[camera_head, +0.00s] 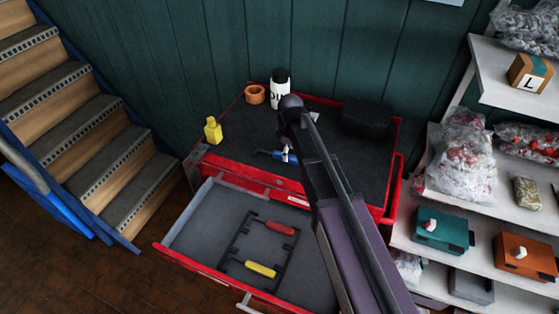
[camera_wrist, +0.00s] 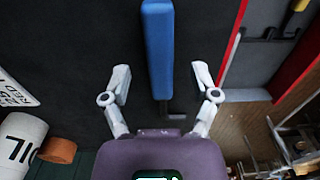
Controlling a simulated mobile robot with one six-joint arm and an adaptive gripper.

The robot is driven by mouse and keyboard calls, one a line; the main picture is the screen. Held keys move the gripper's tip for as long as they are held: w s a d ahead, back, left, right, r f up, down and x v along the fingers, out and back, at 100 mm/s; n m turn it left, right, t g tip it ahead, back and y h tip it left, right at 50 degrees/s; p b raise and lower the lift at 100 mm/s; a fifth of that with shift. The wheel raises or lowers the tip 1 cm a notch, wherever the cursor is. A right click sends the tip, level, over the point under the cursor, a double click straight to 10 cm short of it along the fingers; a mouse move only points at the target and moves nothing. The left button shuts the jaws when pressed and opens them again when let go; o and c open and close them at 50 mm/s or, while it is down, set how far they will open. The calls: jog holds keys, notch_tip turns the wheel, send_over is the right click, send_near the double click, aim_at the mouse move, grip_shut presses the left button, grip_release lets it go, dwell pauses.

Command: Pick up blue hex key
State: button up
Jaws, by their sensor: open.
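The blue hex key (camera_head: 279,156) lies on the dark top of the red tool cabinet, partly hidden by my gripper in the head view. In the wrist view its blue handle (camera_wrist: 157,45) runs up from between my fingers to the top edge, with a dark shaft below it. My gripper (camera_wrist: 160,72) is open, one pale finger on each side of the key, with gaps to both. In the head view my gripper (camera_head: 286,150) is small and mostly behind my arm. I cannot tell its exact height above the key.
An open drawer (camera_head: 205,225) holds a black rack with red (camera_head: 280,228) and yellow (camera_head: 260,269) handles. A yellow bottle (camera_head: 212,130), an orange roll (camera_head: 255,94), a white can (camera_head: 280,90) and a black box (camera_head: 367,119) stand on the cabinet. Stairs are left, shelves right.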

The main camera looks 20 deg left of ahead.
jog(key=shift+f+b, duration=0.85)
jog(key=shift+f, duration=0.25)
jog(key=shift+c, duration=0.2)
grip_shut()
